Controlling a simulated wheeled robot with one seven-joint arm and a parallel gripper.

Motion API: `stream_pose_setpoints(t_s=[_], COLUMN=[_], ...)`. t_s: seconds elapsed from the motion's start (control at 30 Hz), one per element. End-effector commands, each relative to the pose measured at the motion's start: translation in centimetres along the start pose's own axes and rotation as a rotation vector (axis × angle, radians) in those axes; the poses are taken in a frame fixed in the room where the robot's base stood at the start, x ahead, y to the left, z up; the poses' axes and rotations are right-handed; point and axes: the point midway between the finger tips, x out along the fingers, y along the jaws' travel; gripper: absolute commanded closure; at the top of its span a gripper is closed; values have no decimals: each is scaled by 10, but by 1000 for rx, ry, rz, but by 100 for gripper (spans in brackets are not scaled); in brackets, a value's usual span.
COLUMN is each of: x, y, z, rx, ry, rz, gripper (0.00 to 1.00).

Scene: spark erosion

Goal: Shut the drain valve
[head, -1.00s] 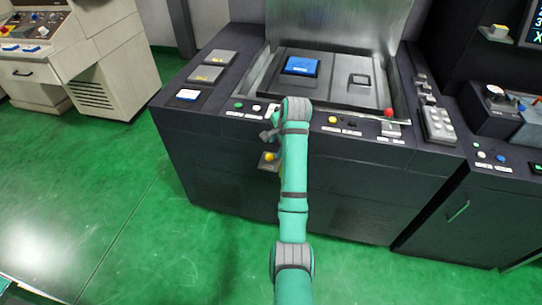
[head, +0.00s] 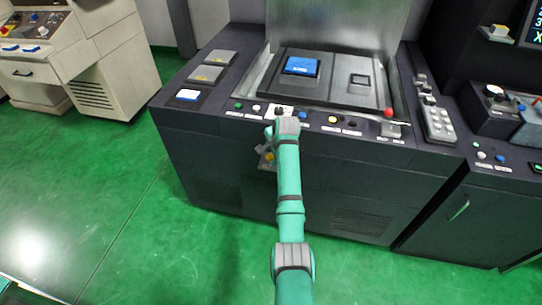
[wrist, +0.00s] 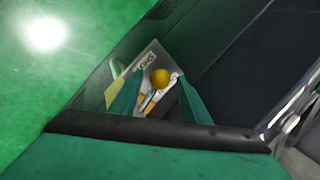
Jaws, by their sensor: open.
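The drain valve is on the front face of the dark machine. It has a yellow ball knob (wrist: 160,78) on a lever, in front of a pale plate (wrist: 150,58) with lettering that seems to read "SHUT". In the head view the yellow knob (head: 269,157) is partly hidden by my gripper (head: 262,149). In the wrist view my gripper (wrist: 156,100) is open, with one green finger on each side of the lever below the ball in the picture. I cannot tell whether either finger touches it. The lever's pivot is not clear.
The machine's top edge carries several buttons, including a yellow one (head: 332,119) and a red ball knob (head: 388,112). Green floor (head: 100,200) is clear to the left.

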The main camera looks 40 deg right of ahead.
Motion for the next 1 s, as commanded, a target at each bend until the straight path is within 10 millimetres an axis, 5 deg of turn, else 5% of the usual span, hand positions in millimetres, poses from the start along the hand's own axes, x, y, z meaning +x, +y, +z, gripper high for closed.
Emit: stream_pose_setpoints(t_s=[0.1,0.3,1.0], x=[0,0,7], y=[0,0,-14], z=[0,0,-7], rx=[0,0,221], ry=[0,0,102], rz=[0,0,1], gripper=[57,100,100])
